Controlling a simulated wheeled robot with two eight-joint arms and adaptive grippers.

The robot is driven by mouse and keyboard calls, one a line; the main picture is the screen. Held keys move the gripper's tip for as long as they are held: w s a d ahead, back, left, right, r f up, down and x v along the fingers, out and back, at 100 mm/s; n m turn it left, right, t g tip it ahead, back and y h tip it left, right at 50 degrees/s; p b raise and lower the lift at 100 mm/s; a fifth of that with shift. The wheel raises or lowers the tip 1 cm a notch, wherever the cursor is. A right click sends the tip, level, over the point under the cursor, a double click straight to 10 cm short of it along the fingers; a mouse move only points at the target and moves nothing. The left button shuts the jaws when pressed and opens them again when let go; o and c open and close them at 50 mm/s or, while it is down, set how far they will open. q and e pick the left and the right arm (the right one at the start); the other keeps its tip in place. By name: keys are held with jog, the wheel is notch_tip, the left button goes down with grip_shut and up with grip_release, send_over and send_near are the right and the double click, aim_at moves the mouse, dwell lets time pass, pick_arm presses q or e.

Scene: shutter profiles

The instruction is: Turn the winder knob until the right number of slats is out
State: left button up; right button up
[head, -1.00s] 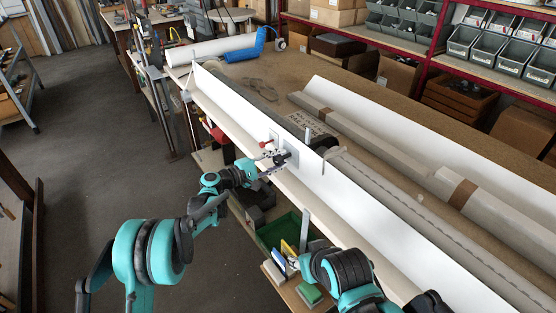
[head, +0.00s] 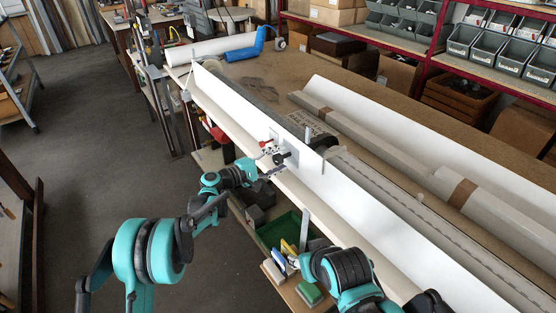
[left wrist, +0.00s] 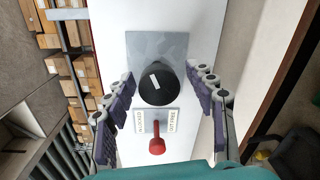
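The black winder knob (head: 281,158) sits on a grey plate (left wrist: 176,47) on the white panel (head: 345,190). In the left wrist view the knob (left wrist: 157,84) carries a white mark, tilted. My left gripper (head: 270,172) is open; in the left wrist view its fingers (left wrist: 160,108) stand apart, one on each side of the knob, with gaps.
A green crate (head: 268,236) and several coloured blocks (head: 309,293) are below the panel. Long wrapped rolls (head: 400,150) lie on the bench behind. Shelves with grey bins (head: 482,45) stand at the back.

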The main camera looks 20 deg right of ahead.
pick_arm(q)
jog(key=v, duration=1.2)
jog(key=shift+a, duration=0.1)
jog(key=s+a+r+m+y, duration=0.35)
jog(key=s+a+y, duration=0.55)
jog(key=s, duration=0.5)
jog(key=s+a+f+m+y, duration=0.1)
jog(key=s+a+f+y, duration=0.1)
jog(key=s+a, duration=0.7)
jog(key=s+a+f+m+t+y, duration=0.1)
jog(key=s+a+f+m+y, duration=0.1)
jog(key=s+a+y, duration=0.3)
jog(key=s+a, duration=0.4)
jog(key=s, duration=0.1)
jog(key=shift+s+a+f+t, duration=0.15)
jog(key=shift+a+f+t, duration=0.1)
jog(key=shift+t, duration=0.05)
